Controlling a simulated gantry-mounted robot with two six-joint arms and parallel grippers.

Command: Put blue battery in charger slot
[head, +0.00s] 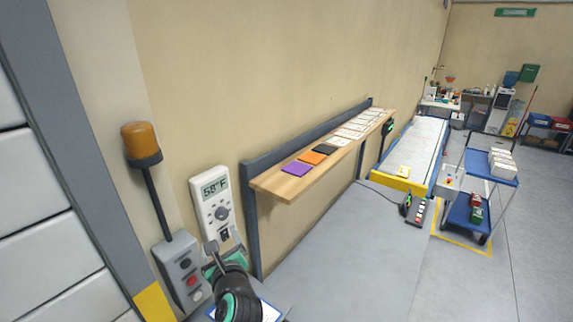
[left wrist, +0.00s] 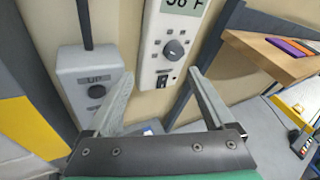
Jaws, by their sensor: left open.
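My left gripper (head: 224,241) is open and empty in front of the wall thermostat (head: 213,205), below its dial. In the left wrist view the two fingers of the left gripper (left wrist: 161,76) stand apart, with the thermostat (left wrist: 168,72) behind the gap. I cannot make out a blue battery in either view. A dark unit with coloured spots (head: 418,211) sits on the floor by the conveyor; I cannot tell whether it is the charger. My right gripper is not in view.
A grey control box (head: 183,272) with an amber lamp (head: 141,141) stands left of the thermostat. A wooden shelf (head: 285,188) with coloured cards juts from the wall on the right. A conveyor (head: 413,150) and a blue cart (head: 490,165) stand farther off. Grey floor lies open between.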

